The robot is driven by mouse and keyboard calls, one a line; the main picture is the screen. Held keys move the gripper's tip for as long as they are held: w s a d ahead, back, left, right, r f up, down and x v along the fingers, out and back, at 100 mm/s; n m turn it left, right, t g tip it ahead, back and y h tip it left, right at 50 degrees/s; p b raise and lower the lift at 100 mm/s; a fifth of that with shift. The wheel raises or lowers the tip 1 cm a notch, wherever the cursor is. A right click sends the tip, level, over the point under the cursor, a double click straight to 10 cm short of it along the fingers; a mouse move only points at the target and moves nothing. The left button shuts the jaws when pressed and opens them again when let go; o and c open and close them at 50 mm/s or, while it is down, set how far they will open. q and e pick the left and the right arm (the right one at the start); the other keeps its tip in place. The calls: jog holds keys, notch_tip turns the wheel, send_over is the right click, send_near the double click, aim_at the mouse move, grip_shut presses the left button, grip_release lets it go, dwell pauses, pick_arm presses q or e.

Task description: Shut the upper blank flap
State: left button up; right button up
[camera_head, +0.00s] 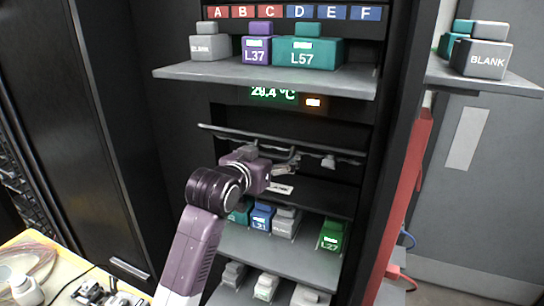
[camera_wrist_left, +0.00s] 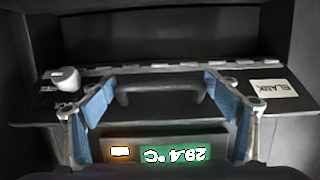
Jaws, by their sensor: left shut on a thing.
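The dark blank flap shows in the wrist view with a white BLANK label (camera_wrist_left: 273,88) at its right and a grey handle (camera_wrist_left: 160,92) in the middle. The picture there is upside down. My left gripper (camera_wrist_left: 168,105) has its blue-padded fingers at both ends of this handle and is shut on it. In the head view my left gripper (camera_head: 284,169) reaches into the rack below the temperature display (camera_head: 274,93). The gripper and arm hide part of the flap there, and its tilt is hard to tell. My right gripper is not in view.
Above, a grey shelf (camera_head: 265,78) holds a grey block, purple L37 (camera_head: 257,56) and teal L57 (camera_head: 302,59). Below, a shelf (camera_head: 270,245) holds several modules, including green L27 (camera_head: 332,235). A thin rail (camera_head: 225,130) crosses the rack near my gripper.

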pick_arm(q)
jog(key=o, duration=1.7)
jog(key=shift+w, duration=0.1)
jog(key=v, duration=1.2)
jog(key=shift+f, duration=0.1)
